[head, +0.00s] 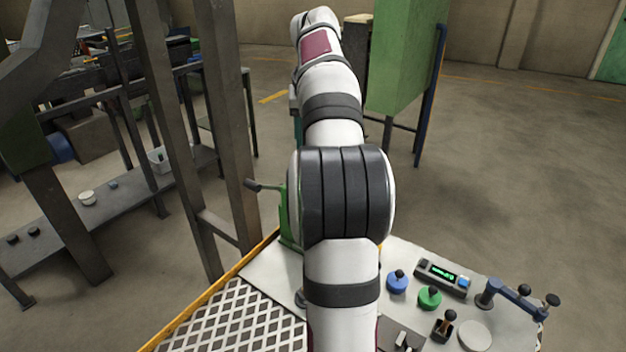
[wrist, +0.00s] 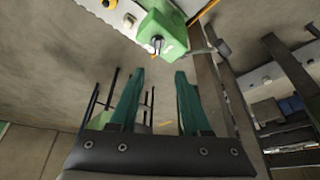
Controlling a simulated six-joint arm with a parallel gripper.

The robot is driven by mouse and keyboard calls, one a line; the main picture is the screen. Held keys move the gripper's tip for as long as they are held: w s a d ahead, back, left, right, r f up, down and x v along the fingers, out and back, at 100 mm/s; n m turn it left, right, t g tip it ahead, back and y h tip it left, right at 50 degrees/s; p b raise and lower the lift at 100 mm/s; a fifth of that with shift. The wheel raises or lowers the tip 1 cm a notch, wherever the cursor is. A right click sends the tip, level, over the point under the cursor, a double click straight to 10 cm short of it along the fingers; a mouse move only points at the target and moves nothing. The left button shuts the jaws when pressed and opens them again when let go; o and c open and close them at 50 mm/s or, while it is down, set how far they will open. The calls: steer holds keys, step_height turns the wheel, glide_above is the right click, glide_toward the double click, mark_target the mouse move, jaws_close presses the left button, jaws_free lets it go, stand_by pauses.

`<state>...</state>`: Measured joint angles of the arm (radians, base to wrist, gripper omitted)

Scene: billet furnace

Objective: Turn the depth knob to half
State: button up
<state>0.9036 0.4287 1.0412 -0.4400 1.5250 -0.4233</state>
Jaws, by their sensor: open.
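No label marks the depth knob. On the white panel (head: 405,262) at lower right in the head view stand a blue knob (head: 397,283) and a green knob (head: 430,298), each with a dark top. I cannot tell their settings. In the wrist view a green housing (wrist: 178,22) carries a small dark, round-faced part (wrist: 157,44). My gripper (wrist: 161,73) shows in the wrist view with its two green fingers apart and nothing between them. It is away from the panel knobs.
Beside the knobs are a display box (head: 442,277) with unreadable green digits, a black-topped lever (head: 444,326), a pale round disc (head: 475,336) and a blue handle (head: 517,291). A green crank box (head: 290,215) stands at the panel's far left edge. Steel posts rise at left.

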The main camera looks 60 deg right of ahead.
steer(key=x, duration=1.5)
steer(key=shift+s+d+f, duration=0.1)
steer(key=shift+d+f, duration=0.15)
steer(key=shift+d, duration=0.1)
jaws_close()
